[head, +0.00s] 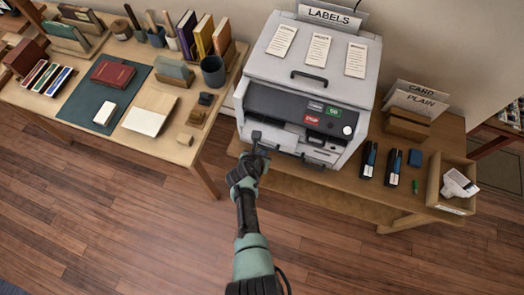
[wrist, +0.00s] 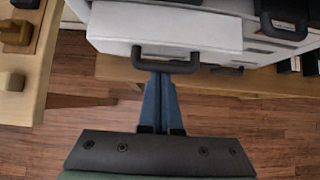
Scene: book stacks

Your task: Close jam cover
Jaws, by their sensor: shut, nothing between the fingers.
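The label printer (head: 310,65) is a large grey-white machine on the right-hand table. Its jam cover (head: 281,137) looks like a pale panel low on the left of the front, sticking out from the body. In the wrist view the cover (wrist: 195,28) is a flat white panel with a dark bar handle (wrist: 192,67) on its near edge. My gripper (head: 256,146) is in front of the cover. Its blue-grey fingers (wrist: 158,78) are shut and empty, with the tips at the handle. I cannot tell whether they touch it.
More drawers with dark handles (wrist: 286,25) lie right of the cover. Right of the printer are two dark bottles (head: 368,160), a card box (head: 402,122) and an open wooden bin (head: 448,200). A book table (head: 60,105) stands left. The wooden floor in front is clear.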

